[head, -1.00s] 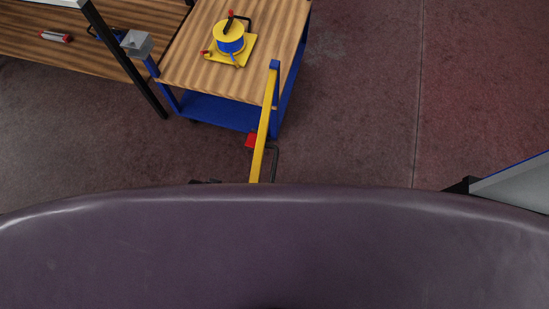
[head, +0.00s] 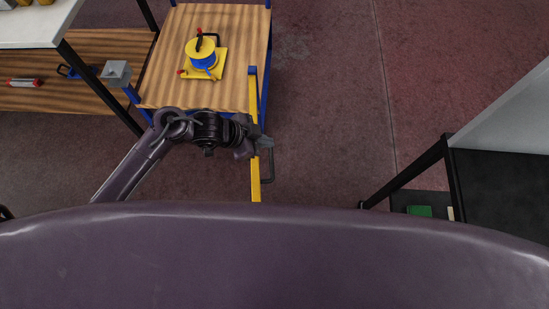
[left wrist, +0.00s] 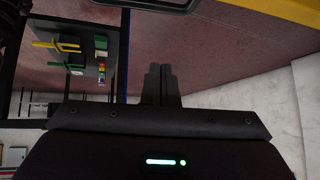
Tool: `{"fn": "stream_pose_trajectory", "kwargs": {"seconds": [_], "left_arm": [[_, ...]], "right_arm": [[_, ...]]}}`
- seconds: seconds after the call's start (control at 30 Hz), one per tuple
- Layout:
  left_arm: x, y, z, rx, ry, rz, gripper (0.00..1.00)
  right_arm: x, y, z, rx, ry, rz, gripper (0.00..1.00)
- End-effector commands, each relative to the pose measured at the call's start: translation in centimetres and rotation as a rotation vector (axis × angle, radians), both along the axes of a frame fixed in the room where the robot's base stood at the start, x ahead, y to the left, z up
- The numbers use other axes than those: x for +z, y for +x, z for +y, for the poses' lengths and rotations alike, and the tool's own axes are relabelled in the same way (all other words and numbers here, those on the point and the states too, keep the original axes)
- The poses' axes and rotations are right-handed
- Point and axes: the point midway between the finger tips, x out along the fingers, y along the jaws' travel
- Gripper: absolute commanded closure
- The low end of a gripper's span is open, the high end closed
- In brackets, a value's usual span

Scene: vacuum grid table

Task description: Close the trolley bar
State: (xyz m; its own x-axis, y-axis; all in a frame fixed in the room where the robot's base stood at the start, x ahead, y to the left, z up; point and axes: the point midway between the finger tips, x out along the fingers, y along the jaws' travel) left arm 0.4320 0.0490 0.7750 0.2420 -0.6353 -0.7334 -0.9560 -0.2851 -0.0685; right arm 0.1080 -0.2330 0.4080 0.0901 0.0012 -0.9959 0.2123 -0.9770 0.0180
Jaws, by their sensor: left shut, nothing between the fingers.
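The trolley (head: 168,92) has a wood-grain top and blue frame, and stands at the upper left of the head view. Its yellow bar (head: 255,185) reaches from the blue corner post towards me, sticking out past the trolley's near edge. A black handle (head: 271,168) is on the bar's right side. My left gripper (head: 264,143) is shut and empty, at the middle of the bar from the left; I cannot tell whether it touches. In the left wrist view its fingers (left wrist: 160,85) are together, and the yellow bar (left wrist: 285,9) crosses the top right corner. My right gripper is out of view.
A yellow and blue cable reel (head: 203,55) sits on the trolley. A workbench (head: 60,42) with a grey-white top is at the left. A black-framed shelf unit (head: 452,175) stands at the right. The reddish floor between is clear.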

Motion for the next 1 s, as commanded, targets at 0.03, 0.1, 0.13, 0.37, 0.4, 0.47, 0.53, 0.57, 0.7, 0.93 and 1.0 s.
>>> {"fn": "stream_pose_trajectory", "kwargs": {"seconds": [0.03, 0.1, 0.13, 0.37, 0.4, 0.47, 0.53, 0.57, 0.7, 0.93, 1.0], "left_arm": [[0.2, -0.2, 0.5, -0.053, -0.003, 0.015, 1.0], [0.3, -0.8, 0.8, -0.105, -0.013, 0.043, 1.0], [0.3, -1.1, 0.9, -0.121, -0.016, 0.051, 1.0], [-1.0, -1.4, -0.3, -0.145, -0.026, 0.071, 1.0], [-1.5, -1.3, -0.8, -0.144, -0.025, 0.072, 1.0], [-2.3, -1.2, -1.6, -0.143, -0.026, 0.072, 1.0], [-3.4, -1.0, -2.7, -0.143, -0.027, 0.071, 1.0], [-3.9, -1.0, -3.1, -0.143, -0.025, 0.071, 1.0], [-6.2, -0.7, -5.2, -0.143, -0.025, 0.071, 1.0], [-7.4, -0.9, -3.3, -0.141, -0.02, 0.069, 1.0], [-7.6, -0.9, -2.7, -0.142, -0.021, 0.068, 1.0]], "right_arm": [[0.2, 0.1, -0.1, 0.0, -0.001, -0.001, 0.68], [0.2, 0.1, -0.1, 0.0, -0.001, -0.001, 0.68], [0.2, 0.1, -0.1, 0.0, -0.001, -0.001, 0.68], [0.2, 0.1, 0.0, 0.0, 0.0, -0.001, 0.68], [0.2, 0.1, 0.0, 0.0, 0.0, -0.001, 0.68], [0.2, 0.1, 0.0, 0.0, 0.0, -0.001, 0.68], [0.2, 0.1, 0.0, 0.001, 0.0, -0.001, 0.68], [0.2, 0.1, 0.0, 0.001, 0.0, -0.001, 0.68], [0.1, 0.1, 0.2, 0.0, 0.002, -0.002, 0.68], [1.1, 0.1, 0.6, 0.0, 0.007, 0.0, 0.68], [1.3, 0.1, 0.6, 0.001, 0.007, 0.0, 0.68]]}}
